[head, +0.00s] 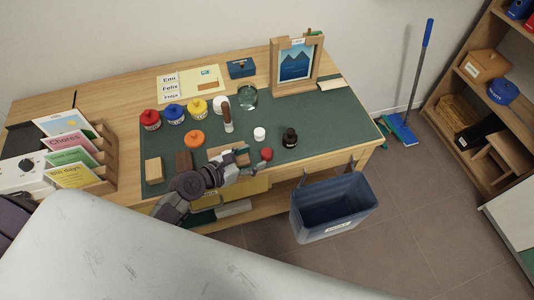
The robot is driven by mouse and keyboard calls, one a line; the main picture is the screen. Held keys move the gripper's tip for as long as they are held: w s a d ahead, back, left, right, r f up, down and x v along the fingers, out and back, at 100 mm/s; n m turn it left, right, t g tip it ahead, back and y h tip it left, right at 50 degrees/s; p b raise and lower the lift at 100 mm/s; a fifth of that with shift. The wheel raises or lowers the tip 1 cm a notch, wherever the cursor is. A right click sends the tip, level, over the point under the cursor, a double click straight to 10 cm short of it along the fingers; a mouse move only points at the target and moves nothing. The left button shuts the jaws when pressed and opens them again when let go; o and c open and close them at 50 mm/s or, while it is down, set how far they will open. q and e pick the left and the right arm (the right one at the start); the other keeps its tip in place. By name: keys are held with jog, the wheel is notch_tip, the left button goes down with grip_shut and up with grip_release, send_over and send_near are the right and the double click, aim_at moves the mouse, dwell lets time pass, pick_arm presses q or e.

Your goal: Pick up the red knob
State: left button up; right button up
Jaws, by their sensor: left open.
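The small round red knob (266,154) lies on the green desk mat (320,118) near its front edge, at the middle of the head view. My left gripper (243,164) reaches in from the left, low over the front edge of the mat. It is open, with its fingertips just left of the red knob. Nothing shows between the fingers. I cannot tell whether a finger touches the knob. My right gripper is not in view.
An orange disc (195,139) and wooden blocks (153,171) lie to the left. A blue bin (333,207) hangs at the desk's front right. The mat's right part is clear.

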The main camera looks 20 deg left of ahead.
aim_at(264, 154)
pick_arm(q)
jog(key=x, duration=0.6)
jog(key=shift+s+d+r, duration=0.15)
jog(key=shift+d+r, duration=0.05)
jog(key=shift+d, duration=0.15)
jog(key=c, duration=1)
